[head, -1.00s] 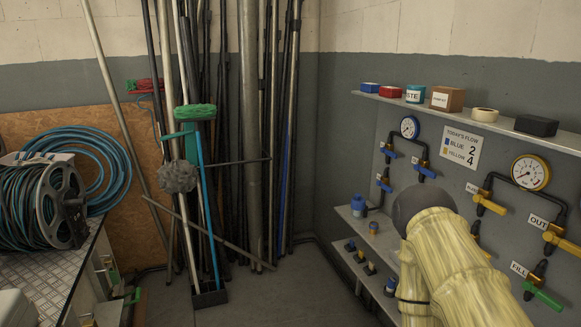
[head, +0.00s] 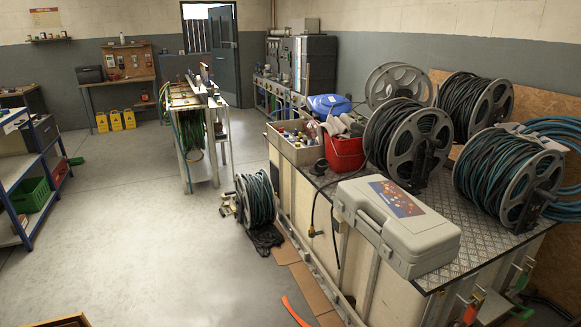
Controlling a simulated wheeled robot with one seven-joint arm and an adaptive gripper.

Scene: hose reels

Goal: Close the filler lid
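A large cream-sided tank-like unit (head: 312,205) with a metal tread-plate top (head: 470,250) stands at the right in the head view. A small dark round piece (head: 319,167) sits on its top near the left edge, beside the red bucket; I cannot tell whether it is the filler lid, or whether it is open or shut. No other part is clearly a filler lid. The grey case and hose reels hide parts of the top. My gripper is not in view.
On the unit are a grey case (head: 398,225), a red bucket (head: 346,152), a crate of bottles (head: 297,150) and several hose reels (head: 407,145). A hose reel (head: 256,198) and an orange strip (head: 295,311) are on the floor. The floor at left centre is clear.

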